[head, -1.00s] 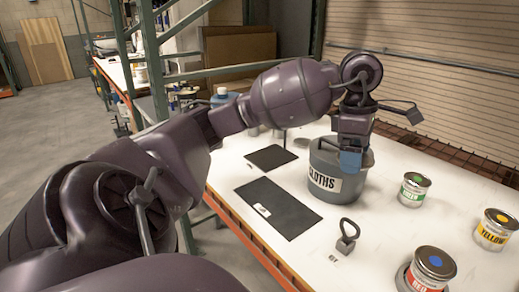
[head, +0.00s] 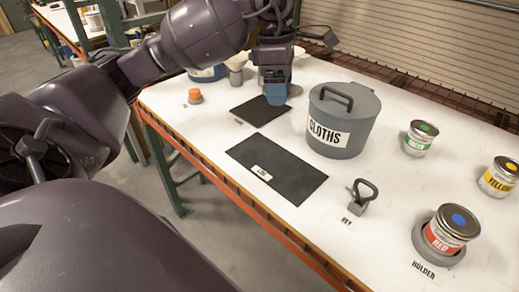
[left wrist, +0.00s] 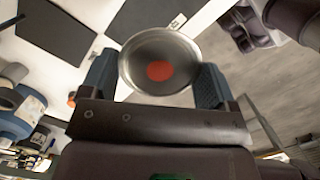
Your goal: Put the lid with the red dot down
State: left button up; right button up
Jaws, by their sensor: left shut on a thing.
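The silver lid with the red dot (left wrist: 159,52) is between the two fingers of my left gripper (left wrist: 157,78) in the left wrist view, its dotted face toward the camera. In the head view my left gripper (head: 276,96) is over the right part of the small dark mat (head: 252,115), left of the cloths bin. The lid cannot be made out there. A larger dark mat (head: 275,167) with a white label lies nearer the front edge; both mats show bare surface. My right gripper is in neither view.
The grey cloths bin (head: 358,106) stands closed right of the gripper. A red-labelled can (head: 443,240) with a blue-dot lid sits in a holder. Green (head: 419,143) and yellow (head: 497,182) cans, a key tool (head: 362,198) and an orange-capped item (head: 195,96) stand on the table.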

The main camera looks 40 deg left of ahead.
aim_at(276, 162)
pick_arm(q)
jog(key=shift+a+f, duration=0.2)
jog(key=shift+f, duration=0.1)
notch_tip(276, 162, down, 19)
jog(key=shift+d+f+b, duration=0.15)
jog(key=shift+f+b, duration=0.05)
jog(key=shift+b, duration=0.4)
jog(key=shift+f, duration=0.15)
jog(key=o, duration=0.7)
jog(key=shift+o, duration=0.3)
notch_tip(276, 162, up, 12)
jog(key=a, duration=0.1)
jog(key=shift+s+a+p, duration=0.15)
jog(key=shift+s+p, duration=0.2)
